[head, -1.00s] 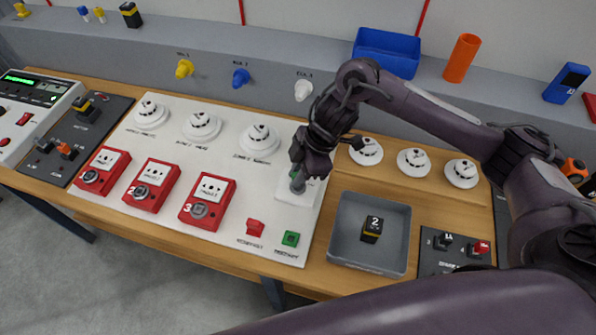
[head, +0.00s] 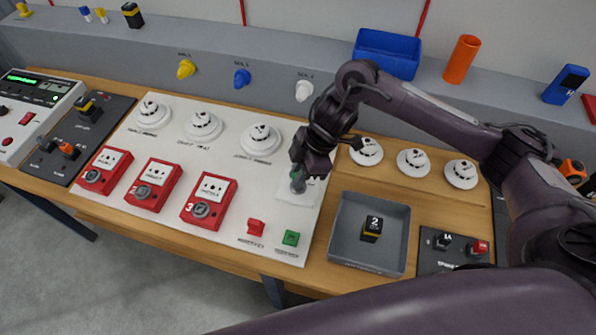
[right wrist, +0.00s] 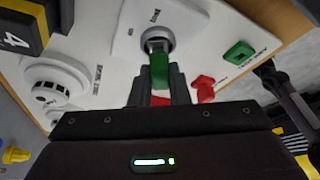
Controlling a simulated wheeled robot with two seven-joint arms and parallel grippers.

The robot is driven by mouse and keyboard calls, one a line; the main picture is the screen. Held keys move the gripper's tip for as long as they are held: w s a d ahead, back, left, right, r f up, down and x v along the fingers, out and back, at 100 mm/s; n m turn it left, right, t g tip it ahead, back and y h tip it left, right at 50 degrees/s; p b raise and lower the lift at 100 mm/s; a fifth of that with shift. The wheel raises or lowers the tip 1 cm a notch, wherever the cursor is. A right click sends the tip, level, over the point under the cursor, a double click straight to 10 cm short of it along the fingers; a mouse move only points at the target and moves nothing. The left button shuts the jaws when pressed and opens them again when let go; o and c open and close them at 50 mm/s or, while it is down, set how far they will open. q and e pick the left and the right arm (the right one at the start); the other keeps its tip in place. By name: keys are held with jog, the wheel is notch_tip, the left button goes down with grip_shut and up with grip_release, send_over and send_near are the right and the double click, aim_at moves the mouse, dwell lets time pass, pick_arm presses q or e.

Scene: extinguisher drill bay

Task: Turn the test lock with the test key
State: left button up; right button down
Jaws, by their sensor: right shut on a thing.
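The test lock (right wrist: 160,36) is a round metal cylinder on a white plate (head: 296,196) of the panel. The test key (right wrist: 159,72) has a green grip, and its metal end is at the lock face in the right wrist view. I cannot tell how deep it sits. My right gripper (right wrist: 155,92) is shut on the key's grip, with a finger on either side. In the head view, the right gripper (head: 298,178) is over the plate and hides most of the lock. My left gripper is not in view.
A red button (head: 256,227) and a green button (head: 291,238) are just below the lock plate. Red call points (head: 208,201) and white detectors (head: 260,139) lie left. A grey tray (head: 340,246) holding a black block (head: 372,228) marked 2 is right.

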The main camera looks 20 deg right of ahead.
jog(key=shift+p, duration=0.35)
dwell(0.6)
jog(key=shift+f+b, duration=0.35)
jog(key=shift+f, duration=0.35)
dwell(0.5)
dwell(0.4)
jog(key=shift+n+g+b, duration=0.4)
jog(key=shift+n+g, duration=0.1)
jog(key=shift+n, duration=0.7)
jog(key=shift+r+n+p, duration=0.1)
jog(key=shift+n+p, duration=0.4)
jog(key=shift+n, duration=0.1)
jog(key=shift+n+g, duration=0.4)
jog(key=shift+n, duration=0.1)
